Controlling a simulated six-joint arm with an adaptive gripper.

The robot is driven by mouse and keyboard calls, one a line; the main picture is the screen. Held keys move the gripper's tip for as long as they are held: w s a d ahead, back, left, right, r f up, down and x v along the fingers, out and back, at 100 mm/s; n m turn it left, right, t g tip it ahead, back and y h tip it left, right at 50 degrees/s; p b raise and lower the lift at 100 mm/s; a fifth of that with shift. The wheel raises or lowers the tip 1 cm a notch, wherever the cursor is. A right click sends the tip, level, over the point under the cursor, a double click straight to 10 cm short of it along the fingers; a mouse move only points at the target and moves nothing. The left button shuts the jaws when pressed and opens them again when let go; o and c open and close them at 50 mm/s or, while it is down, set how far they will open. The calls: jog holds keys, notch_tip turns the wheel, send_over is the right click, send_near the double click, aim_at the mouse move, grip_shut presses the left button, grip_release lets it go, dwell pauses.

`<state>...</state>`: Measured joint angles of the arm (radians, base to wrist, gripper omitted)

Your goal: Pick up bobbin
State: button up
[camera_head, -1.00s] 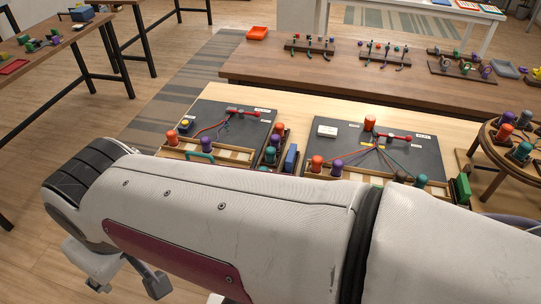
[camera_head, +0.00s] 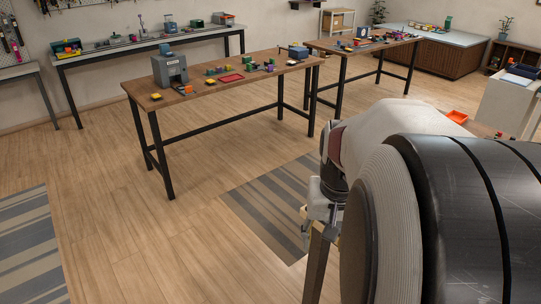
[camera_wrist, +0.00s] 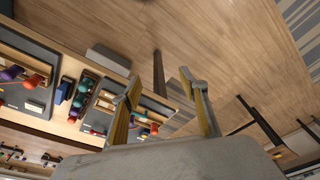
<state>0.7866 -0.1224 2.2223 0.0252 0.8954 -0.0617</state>
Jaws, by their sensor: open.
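In the head view my gripper (camera_head: 320,222) is small, beside my large arm links. In the wrist view several bobbins lie to the left of the fingers: a red bobbin (camera_wrist: 35,80) and a purple bobbin (camera_wrist: 12,73) at one dark board (camera_wrist: 40,58), and teal bobbins (camera_wrist: 80,98) in a rack. Another red bobbin (camera_wrist: 154,129) shows between the fingers' bases, at a second board partly hidden by the left finger. No bobbin touches the gripper.
In the head view a wooden workbench (camera_head: 215,98) with a grey machine (camera_head: 170,68) and small parts stands beyond open floor (camera_head: 150,250). A striped rug (camera_head: 275,205) lies near my gripper. An orange tray (camera_head: 457,117) shows at the right. My arm hides much of the right side.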

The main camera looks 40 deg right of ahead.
jog(key=s+d+f, duration=0.4)
jog(key=d, duration=0.7)
jog(key=s+d+f, duration=0.3)
jog(key=s+d, duration=0.2)
jog(key=d, duration=0.7)
jog(key=s+d+f, duration=0.4)
jog(key=s+d, duration=0.1)
jog(key=d, duration=0.7)
jog(key=shift+s+f+m, duration=0.2)
jog(key=shift+f+m, duration=0.1)
jog(key=shift+f, duration=0.1)
jog(key=shift+w+d+f, duration=0.1)
jog(key=shift+w+f, duration=0.1)
jog(key=shift+f, duration=1)
jog(key=shift+w+d+f, duration=0.1)
jog(key=shift+w+f, duration=0.1)
jog(key=shift+f, duration=0.65)
jog(key=shift+w+d+f, duration=0.15)
jog(key=shift+w+f, duration=0.05)
jog(key=shift+f, duration=0.65)
jog(key=shift+w+d+f, duration=0.1)
jog(key=shift+w+f, duration=0.1)
jog(key=shift+f, duration=0.65)
